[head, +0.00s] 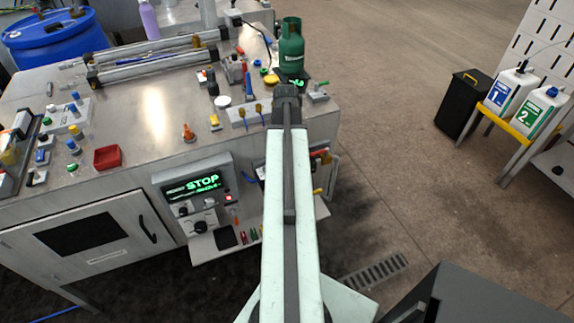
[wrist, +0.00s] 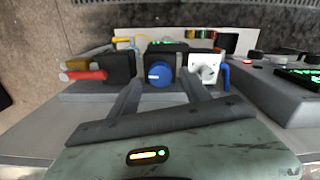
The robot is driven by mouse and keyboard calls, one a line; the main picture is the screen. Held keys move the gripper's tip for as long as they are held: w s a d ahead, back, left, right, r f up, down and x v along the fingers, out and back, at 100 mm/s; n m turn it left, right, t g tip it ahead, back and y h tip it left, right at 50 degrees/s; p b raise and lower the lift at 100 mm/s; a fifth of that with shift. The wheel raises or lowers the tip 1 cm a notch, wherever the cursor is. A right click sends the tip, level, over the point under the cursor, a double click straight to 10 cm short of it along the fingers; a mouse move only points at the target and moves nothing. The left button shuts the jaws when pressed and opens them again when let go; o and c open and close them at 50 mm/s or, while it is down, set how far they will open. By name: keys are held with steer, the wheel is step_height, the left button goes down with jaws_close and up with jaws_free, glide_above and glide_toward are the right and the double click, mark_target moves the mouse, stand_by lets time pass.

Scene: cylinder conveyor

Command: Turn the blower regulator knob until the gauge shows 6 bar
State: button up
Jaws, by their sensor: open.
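The blue round knob (wrist: 158,74), with a light mark on its face, sits on a dark block in the wrist view. A white gauge-like part (wrist: 204,70) stands just right of it; its reading is too small to tell. My gripper (wrist: 161,86) is open and empty, its two fingers pointing toward the knob, one to each side of it. Whether the fingers touch the knob cannot be told. In the head view my gripper (head: 287,92) is over the bench's right end, and my arm hides most of what lies below it.
A red-handled valve (wrist: 85,75) is left of the knob, and a blue lever (wrist: 225,76) is right of the gauge. A panel reading STOP (head: 195,187) is on the bench front. A green gas cylinder (head: 291,45) stands behind my gripper.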

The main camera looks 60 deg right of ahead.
step_height(320, 180, down, 3)
steer(key=shift+b, duration=0.8)
steer(key=shift+r, duration=0.1)
jaws_close()
steer(key=shift+m, duration=0.8)
jaws_free()
steer(key=shift+r, duration=0.1)
